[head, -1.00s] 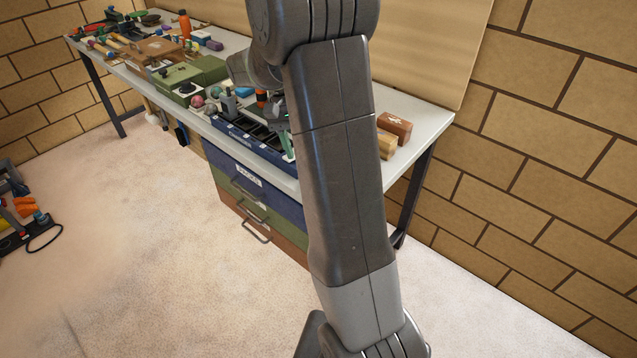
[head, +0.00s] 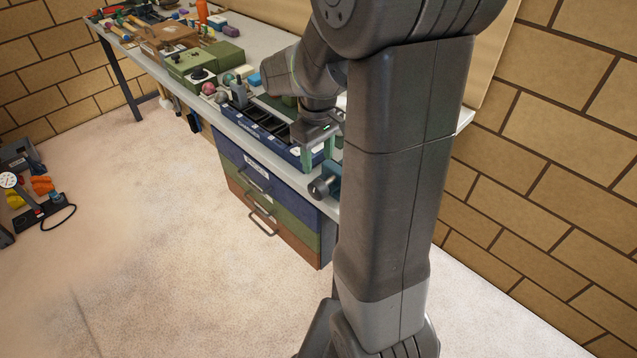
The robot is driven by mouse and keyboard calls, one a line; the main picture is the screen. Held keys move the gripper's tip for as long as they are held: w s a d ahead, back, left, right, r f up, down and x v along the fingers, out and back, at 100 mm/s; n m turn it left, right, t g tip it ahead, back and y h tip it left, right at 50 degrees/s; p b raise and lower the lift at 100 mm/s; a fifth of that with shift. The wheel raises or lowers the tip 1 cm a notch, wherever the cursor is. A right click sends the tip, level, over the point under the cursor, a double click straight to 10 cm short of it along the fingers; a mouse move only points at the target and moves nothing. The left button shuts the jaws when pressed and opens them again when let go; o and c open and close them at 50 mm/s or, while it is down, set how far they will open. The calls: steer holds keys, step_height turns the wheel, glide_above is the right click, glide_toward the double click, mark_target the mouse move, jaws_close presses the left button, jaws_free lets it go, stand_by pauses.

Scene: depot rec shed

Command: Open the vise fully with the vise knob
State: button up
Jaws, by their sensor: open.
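The blue vise (head: 333,175) sits at the front edge of the workbench, just left of my upright arm link, which hides much of it. Its dark round knob (head: 319,188) sticks out over the bench front. My gripper (head: 318,160) points down above and slightly behind the knob, with its green fingers apart. It appears to hold nothing. I cannot tell whether a finger touches the vise. The vise's jaw opening is hidden.
The workbench (head: 290,35) carries a blue divided tray (head: 232,118) left of my gripper. Green boxes (head: 190,68) and several tools stand farther left. Drawers (head: 262,190) with protruding handles are below.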

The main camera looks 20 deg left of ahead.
mark_target(318, 183)
step_height(318, 183, down, 9)
steer(key=shift+f, duration=0.2)
steer(key=shift+c, duration=0.2)
